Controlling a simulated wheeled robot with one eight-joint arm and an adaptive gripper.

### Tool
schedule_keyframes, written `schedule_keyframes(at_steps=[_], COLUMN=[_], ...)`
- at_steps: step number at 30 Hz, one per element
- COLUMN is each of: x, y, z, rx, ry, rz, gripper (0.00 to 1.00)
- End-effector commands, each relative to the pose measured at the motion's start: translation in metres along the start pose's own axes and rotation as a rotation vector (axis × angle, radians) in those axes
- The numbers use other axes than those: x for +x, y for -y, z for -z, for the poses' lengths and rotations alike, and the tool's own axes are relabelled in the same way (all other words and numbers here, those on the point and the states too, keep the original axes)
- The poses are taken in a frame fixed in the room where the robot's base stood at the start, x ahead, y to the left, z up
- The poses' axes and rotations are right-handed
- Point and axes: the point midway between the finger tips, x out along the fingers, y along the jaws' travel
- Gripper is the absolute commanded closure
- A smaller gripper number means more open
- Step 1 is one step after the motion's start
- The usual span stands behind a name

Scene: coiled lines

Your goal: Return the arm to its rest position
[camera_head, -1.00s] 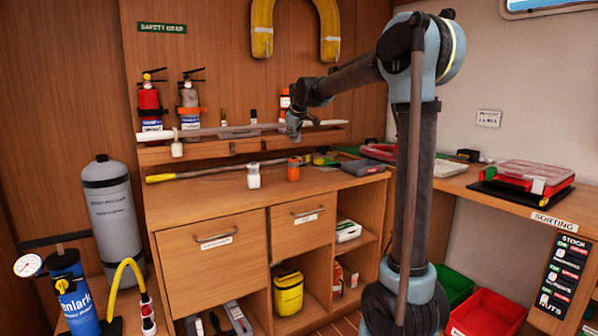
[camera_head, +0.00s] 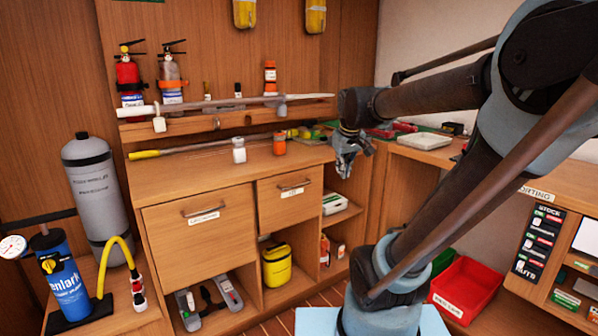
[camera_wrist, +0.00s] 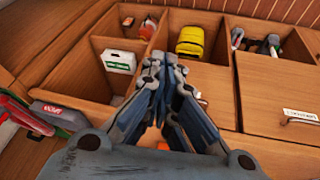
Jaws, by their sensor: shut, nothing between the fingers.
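My gripper (camera_head: 345,165) hangs in front of the right end of the wooden cabinet (camera_head: 170,185), a little below its top. It points downward and is shut with nothing in it. In the wrist view my gripper (camera_wrist: 155,65) shows its fingers together in front of the cabinet's open shelves. My arm is bent, with its elbow raised at the right of the head view.
A white jar (camera_head: 239,152) and an orange jar (camera_head: 279,145) stand on the cabinet top. The shelves hold a yellow case (camera_head: 277,267) and a white box (camera_head: 333,203). A red bin (camera_head: 467,287) sits on the floor at right. A grey cylinder (camera_head: 98,195) stands left.

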Motion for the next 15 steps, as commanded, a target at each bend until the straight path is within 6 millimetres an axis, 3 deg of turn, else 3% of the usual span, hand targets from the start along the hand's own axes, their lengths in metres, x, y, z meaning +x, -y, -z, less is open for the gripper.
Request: schedule_keyframes(at_steps=[1,9,15], x=[0.004,0.029,0.050], y=[0.002,0.021,0.038], z=[-0.025,-0.142,-0.210], rx=[0.035,0.210,0.320], ry=[0.019,0.125,0.191], rz=[0.002,0.018,0.028], gripper=[1.00,1.00,1.00])
